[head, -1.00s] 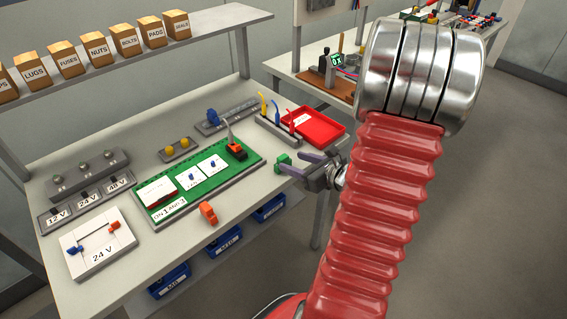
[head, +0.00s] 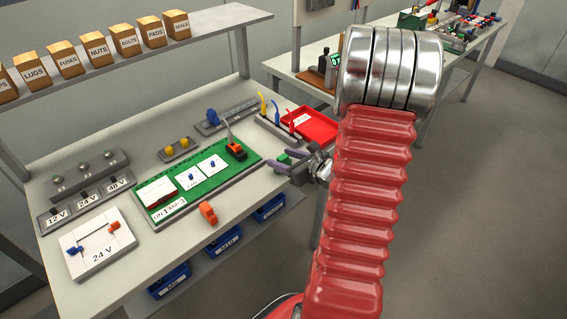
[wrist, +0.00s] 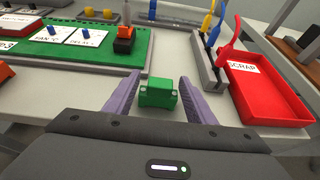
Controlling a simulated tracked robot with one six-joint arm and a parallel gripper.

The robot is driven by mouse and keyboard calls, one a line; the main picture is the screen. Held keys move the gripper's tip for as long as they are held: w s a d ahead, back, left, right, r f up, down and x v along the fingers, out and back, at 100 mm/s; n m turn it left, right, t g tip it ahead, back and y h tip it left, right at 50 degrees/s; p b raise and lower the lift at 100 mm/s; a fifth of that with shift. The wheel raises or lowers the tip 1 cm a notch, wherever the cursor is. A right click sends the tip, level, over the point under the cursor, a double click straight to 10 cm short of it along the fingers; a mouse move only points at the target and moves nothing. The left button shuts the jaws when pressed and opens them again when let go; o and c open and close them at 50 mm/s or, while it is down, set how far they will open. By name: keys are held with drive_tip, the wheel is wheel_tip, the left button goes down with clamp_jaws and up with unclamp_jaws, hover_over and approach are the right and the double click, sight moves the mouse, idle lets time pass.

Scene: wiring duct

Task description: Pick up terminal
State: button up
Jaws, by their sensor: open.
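A small green block (wrist: 157,98), which looks like the terminal, sits on the grey bench top near its right end. In the wrist view it lies between the two purple fingers of my gripper (wrist: 160,80), with a visible gap beside it. My gripper is open and not closed on it. In the head view my gripper (head: 276,162) is over the right front corner of the bench, and the green block (head: 297,153) is partly hidden by the fingers and wrist.
A red scrap tray (wrist: 262,92) and a rack of coloured tools (wrist: 207,60) stand close to the right. A green board (head: 205,178) with cards and an orange-black part lies to the left. An orange part (head: 208,212) sits near the front edge.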

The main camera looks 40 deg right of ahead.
sight(282, 157)
drive_tip(key=shift+w, duration=0.15)
idle(0.4)
drive_tip(key=c, duration=0.6)
drive_tip(key=shift+c, duration=0.2)
drive_tip(key=shift+r, duration=5)
drive_tip(key=shift+a, duration=0.15)
